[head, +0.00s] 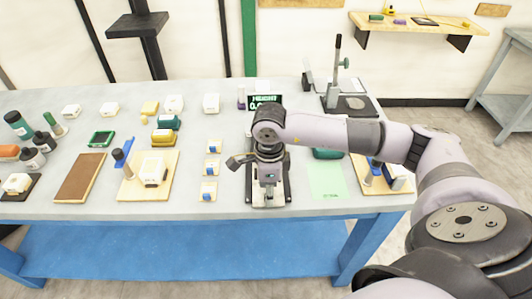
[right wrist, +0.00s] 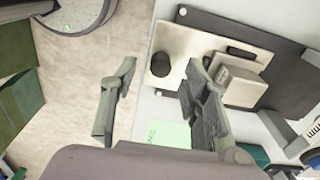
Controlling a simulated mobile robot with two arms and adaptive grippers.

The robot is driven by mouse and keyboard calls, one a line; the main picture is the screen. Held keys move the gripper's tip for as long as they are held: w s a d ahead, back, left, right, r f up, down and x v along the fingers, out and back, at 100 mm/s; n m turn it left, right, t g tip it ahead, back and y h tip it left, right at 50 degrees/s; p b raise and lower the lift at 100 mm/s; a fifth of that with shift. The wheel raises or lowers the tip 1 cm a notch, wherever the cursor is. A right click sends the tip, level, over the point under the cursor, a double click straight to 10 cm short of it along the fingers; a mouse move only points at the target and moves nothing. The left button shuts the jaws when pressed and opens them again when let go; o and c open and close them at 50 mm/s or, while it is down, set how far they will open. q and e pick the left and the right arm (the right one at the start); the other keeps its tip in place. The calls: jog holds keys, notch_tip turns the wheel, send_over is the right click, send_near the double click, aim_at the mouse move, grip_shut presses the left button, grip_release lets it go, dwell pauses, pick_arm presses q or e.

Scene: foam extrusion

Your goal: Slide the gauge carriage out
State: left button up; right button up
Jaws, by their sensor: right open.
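The gauge (head: 268,197) stands at the front middle of the table on a dark base, with its small display (head: 265,102) behind it. In the right wrist view the gauge's cream plate (right wrist: 190,42) carries a round black knob (right wrist: 160,65) and a pale block (right wrist: 243,91), which looks like the carriage. My right gripper (head: 250,161) is open above the gauge, which my arm partly hides. In the right wrist view my right gripper (right wrist: 162,70) has its fingers apart, the knob showing between the tips; one finger overlaps the block's edge. I cannot tell any contact. My left gripper is not in view.
A green sheet (head: 326,180) lies right of the gauge. Small blocks on pale cards (head: 211,170) stand left of it, then a wooden board (head: 130,190) with a white device. A dial stand (head: 350,104) is at the back right. Bottles crowd the far left.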

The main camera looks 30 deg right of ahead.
jog(key=shift+r+p, duration=0.85)
jog(key=shift+r, duration=0.95)
